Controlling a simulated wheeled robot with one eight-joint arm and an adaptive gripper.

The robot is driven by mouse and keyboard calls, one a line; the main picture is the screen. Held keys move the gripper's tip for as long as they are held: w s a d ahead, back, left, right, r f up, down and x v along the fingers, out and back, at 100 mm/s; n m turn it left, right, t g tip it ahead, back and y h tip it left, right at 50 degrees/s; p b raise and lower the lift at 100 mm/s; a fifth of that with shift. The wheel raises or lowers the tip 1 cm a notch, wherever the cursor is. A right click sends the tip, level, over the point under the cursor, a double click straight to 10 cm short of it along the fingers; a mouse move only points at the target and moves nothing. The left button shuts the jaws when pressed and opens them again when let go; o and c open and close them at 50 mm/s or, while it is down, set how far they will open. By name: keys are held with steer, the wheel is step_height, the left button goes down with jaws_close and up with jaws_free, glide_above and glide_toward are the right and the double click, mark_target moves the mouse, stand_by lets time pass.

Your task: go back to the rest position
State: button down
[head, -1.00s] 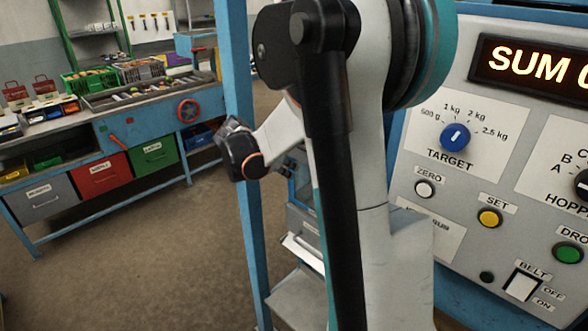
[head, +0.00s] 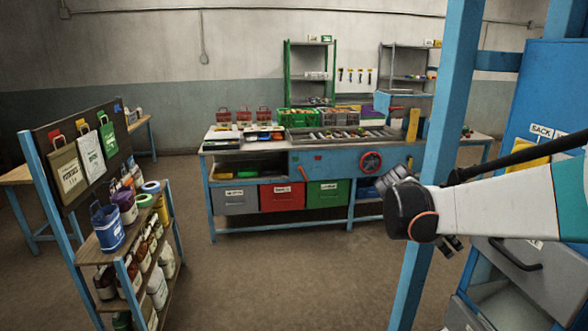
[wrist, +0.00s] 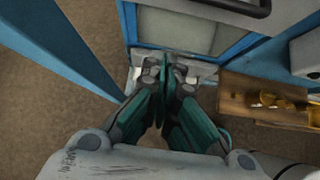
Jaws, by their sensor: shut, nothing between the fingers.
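My gripper (wrist: 166,75) shows in the wrist view with its teal fingers together and nothing between them. It points down past the blue frame, above the brown floor. In the head view my white arm reaches in from the right edge, and its dark wrist end is in front of the blue post (head: 447,140). The fingers are mostly hidden in the head view.
The blue machine (head: 545,95) with a grey handled drawer (head: 510,258) stands close at the right. A workbench (head: 330,160) with coloured drawers is at the back. A rack with bottles (head: 150,255) stands at the left. Open floor (head: 290,275) lies between.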

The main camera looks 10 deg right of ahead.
steer(key=s+a+f+m+t+y+b, duration=0.3)
steer(key=s+a+m, duration=0.6)
steer(key=a, duration=0.3)
steer(key=s+a+f+m+t+y+b, duration=0.3)
steer(key=s+a+f+m+y, duration=0.2)
steer(key=s+a+m, duration=0.4)
steer(key=a, duration=0.3)
steer(key=shift+a+t+y+b, duration=0.25)
steer(key=shift+t+y+b, duration=0.15)
